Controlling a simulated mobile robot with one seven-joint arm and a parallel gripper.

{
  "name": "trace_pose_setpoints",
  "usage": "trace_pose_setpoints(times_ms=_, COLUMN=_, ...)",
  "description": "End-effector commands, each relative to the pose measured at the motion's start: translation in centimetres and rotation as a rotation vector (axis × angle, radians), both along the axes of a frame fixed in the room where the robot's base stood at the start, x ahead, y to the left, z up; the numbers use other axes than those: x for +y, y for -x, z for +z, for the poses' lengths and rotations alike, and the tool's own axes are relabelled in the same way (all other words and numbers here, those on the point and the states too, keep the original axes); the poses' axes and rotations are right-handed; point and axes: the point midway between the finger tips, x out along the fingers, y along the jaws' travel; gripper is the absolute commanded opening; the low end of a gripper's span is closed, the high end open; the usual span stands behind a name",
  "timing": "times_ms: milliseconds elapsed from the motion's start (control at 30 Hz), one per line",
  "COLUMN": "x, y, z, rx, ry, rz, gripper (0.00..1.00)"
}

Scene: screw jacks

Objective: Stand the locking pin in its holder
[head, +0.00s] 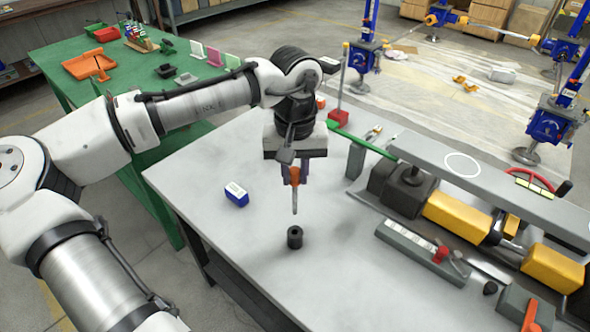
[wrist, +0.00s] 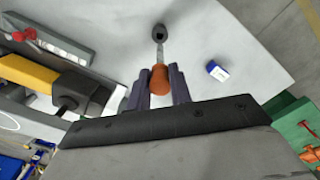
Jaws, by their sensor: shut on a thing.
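The locking pin (head: 295,199) has an orange head and a grey metal shaft. My gripper (head: 294,175) is shut on its orange head, and the shaft hangs down, close to upright. The holder (head: 294,238) is a small black cylinder with a hole in its top, standing on the grey table. In the head view the pin's tip is above the holder, with a gap between them. In the wrist view the pin's orange head (wrist: 159,79) sits between the fingers (wrist: 158,88). The shaft points at the holder (wrist: 159,32) there and overlaps its edge.
A blue and white block (head: 236,194) lies on the grey table (head: 215,165) left of the holder. To the right are a grey strip with a red knob (head: 422,253) and a long fixture with yellow blocks (head: 458,217). The table around the holder is clear.

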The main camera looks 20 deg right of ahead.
Motion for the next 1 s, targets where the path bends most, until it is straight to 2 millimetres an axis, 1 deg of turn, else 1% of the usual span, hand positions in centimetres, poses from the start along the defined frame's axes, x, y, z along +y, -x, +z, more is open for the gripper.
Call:
trace_pose_setpoints(times_ms=67, x=-0.1, y=0.2, z=0.2, rx=0.004, ry=0.003, rz=-0.003, gripper=0.0)
trace_pose_setpoints(times_ms=400, x=0.0, y=0.2, z=-3.4, rx=0.001, ry=0.002, rz=-0.002, gripper=0.0)
trace_pose_setpoints(times_ms=600, x=0.0, y=0.2, z=-5.0, rx=0.001, ry=0.001, rz=-0.002, gripper=0.0)
trace_pose_setpoints(times_ms=800, x=0.0, y=0.1, z=-5.7, rx=0.0, ry=0.001, rz=-0.001, gripper=0.0)
trace_pose_setpoints(times_ms=1000, x=0.0, y=0.1, z=-5.8, rx=0.0, ry=0.001, rz=-0.001, gripper=0.0)
